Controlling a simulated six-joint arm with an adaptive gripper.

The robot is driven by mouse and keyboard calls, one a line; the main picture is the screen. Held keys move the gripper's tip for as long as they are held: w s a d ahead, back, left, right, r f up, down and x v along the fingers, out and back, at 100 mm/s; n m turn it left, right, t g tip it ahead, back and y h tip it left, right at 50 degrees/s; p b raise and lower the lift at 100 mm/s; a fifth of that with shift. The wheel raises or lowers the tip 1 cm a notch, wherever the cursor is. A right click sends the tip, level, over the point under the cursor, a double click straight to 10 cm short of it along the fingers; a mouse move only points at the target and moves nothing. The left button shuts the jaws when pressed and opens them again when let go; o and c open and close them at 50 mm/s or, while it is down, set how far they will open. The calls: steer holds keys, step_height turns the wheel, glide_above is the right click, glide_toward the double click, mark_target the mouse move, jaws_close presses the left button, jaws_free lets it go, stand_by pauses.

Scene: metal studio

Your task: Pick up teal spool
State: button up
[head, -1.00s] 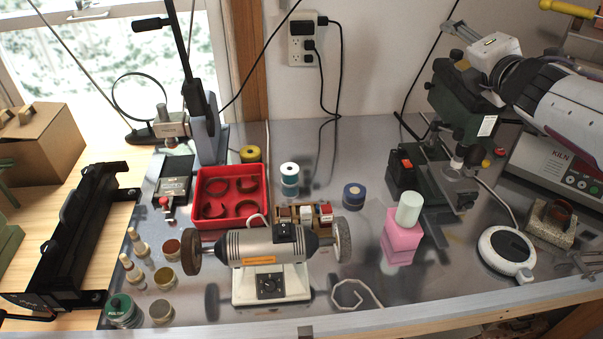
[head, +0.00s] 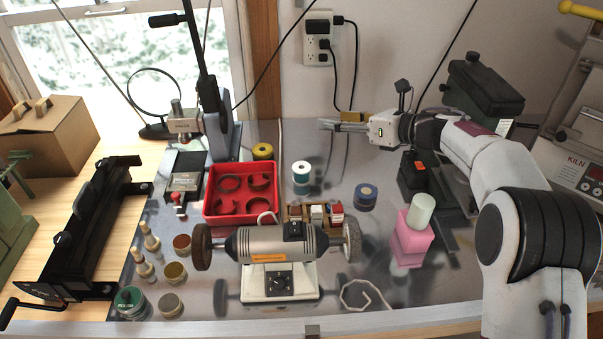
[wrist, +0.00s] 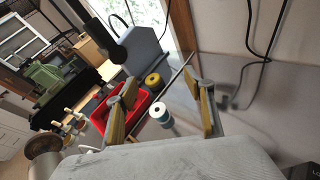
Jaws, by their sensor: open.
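In the wrist view the teal spool (wrist: 168,123) shows between and beyond my fingers, with the white top facing the camera. My gripper (head: 323,125) is open and empty, above the bench by the wall, higher than the spool and to its right. Its two spread fingers frame the wrist view (wrist: 163,88). Nothing touches the spool.
A yellow spool (head: 262,151) stands behind the red tray (head: 212,208). A blue spool (head: 366,195) stands to the right. A bench grinder (head: 275,245) and a small block rack (head: 314,213) stand in front.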

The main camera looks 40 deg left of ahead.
mark_target(299, 168)
steer(key=s+f+n+g, duration=0.1)
steer(key=f, duration=0.3)
steer(key=s+f+n+g+h, duration=0.1)
steer(key=f+n, duration=0.1)
steer(key=f, duration=0.1)
steer(key=s+f+n+g, duration=0.1)
steer(key=s+f+n, duration=0.1)
steer(key=f, duration=0.2)
steer(key=shift+d+f+h, duration=0.1)
steer(key=shift+f+h, duration=0.25)
steer(key=shift+h, duration=0.05)
steer(key=shift+x, duration=1.3)
steer(key=shift+s, duration=0.1)
steer(key=shift+x, duration=2.6)
steer(key=c, duration=1.1)
